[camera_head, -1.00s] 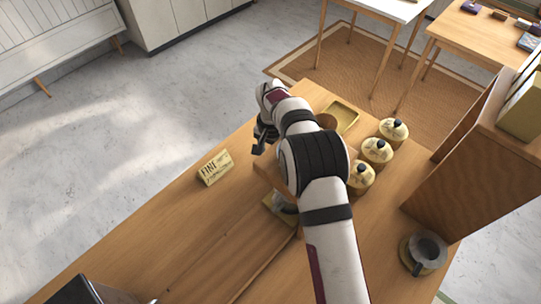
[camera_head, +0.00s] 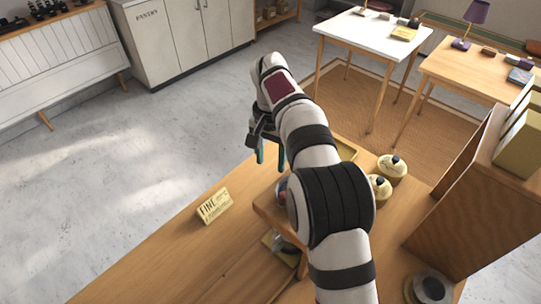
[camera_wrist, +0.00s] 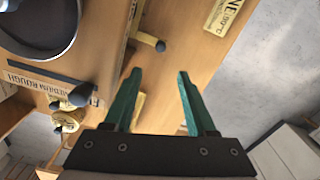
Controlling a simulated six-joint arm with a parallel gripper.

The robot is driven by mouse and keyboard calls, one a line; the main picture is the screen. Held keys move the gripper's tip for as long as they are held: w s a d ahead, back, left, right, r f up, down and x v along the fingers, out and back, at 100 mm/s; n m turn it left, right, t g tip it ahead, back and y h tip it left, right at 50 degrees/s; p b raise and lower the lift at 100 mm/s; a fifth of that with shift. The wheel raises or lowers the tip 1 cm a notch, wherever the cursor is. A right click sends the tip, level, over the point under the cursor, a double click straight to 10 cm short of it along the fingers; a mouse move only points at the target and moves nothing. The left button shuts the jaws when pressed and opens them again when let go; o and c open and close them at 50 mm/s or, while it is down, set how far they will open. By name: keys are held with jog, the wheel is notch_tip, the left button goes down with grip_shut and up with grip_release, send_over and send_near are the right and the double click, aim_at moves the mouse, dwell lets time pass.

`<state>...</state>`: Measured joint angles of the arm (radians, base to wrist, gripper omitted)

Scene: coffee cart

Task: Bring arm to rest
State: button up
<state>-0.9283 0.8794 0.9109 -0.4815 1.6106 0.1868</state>
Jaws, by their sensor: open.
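My gripper (camera_head: 269,153) hangs from my raised arm above the far left edge of the wooden cart top (camera_head: 170,250). In the wrist view my gripper (camera_wrist: 155,90) shows two green fingers, spread apart with nothing between them. A yellow sign reading "FINE" (camera_head: 215,206) stands on the cart to the left of my arm. Part of it also shows at the top of the wrist view (camera_wrist: 229,14). My arm hides much of the middle of the cart.
Yellow canisters with black knobs (camera_head: 391,168) stand right of my arm. A wooden shelf (camera_head: 465,205) rises at the right, with a grey cup (camera_head: 431,288) in front. A dark round pan-like thing (camera_wrist: 38,22) shows in the wrist view. Open floor (camera_head: 130,170) lies left.

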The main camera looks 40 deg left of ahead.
jog(key=shift+r, duration=0.45)
